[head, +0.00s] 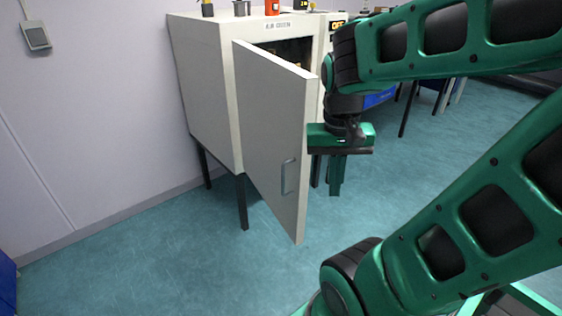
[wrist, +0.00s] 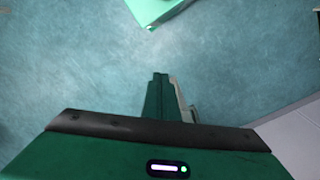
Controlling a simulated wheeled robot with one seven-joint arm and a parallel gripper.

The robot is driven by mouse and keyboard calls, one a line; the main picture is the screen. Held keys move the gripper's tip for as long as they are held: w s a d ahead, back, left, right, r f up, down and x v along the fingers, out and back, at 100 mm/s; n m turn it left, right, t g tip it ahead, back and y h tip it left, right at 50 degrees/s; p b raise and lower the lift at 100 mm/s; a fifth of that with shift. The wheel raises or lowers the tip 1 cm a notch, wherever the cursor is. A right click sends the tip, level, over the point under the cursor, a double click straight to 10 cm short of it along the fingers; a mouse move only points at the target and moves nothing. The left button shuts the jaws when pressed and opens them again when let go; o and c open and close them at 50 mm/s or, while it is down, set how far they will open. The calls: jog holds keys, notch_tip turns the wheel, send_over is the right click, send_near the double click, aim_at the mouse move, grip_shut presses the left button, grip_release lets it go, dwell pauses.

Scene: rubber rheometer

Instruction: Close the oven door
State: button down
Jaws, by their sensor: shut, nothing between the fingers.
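The oven (head: 205,85) is a pale box on dark legs against the left wall, with a label on its top front edge. Its door (head: 268,130) stands wide open, swung out toward me, with a grey handle (head: 288,176) low on the face turned to the left. My gripper (head: 336,190) is just right of the door's free edge in the head view, pointing down, its green fingers together and empty. In the wrist view the shut fingers (wrist: 158,95) point over the floor. I cannot tell whether the gripper touches the door. My arm hides part of the oven front.
Several small items, including an orange container (head: 272,7), stand on the oven top. A switch box (head: 36,37) is on the left wall. A blue thing (head: 380,97) and tables are behind my arm. The floor (head: 190,265) in front of the door is clear.

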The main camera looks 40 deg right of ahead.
aim_at(283, 161)
jog(key=w+a+r+m+h, duration=0.1)
jog(key=w+a+m+h, duration=0.15)
jog(key=w+m, duration=0.65)
jog(key=w+a+r+m+h, duration=0.1)
jog(key=w+a+m, duration=0.2)
jog(key=w, duration=1.1)
jog(key=d+f, duration=0.2)
jog(key=f, duration=0.1)
jog(key=d+f, duration=0.3)
jog(key=s+d+f, duration=0.1)
jog(key=d+f, duration=0.1)
jog(key=f, duration=0.1)
jog(key=shift+s+d, duration=0.1)
jog(key=shift+d, duration=0.1)
jog(key=shift+d, duration=0.1)
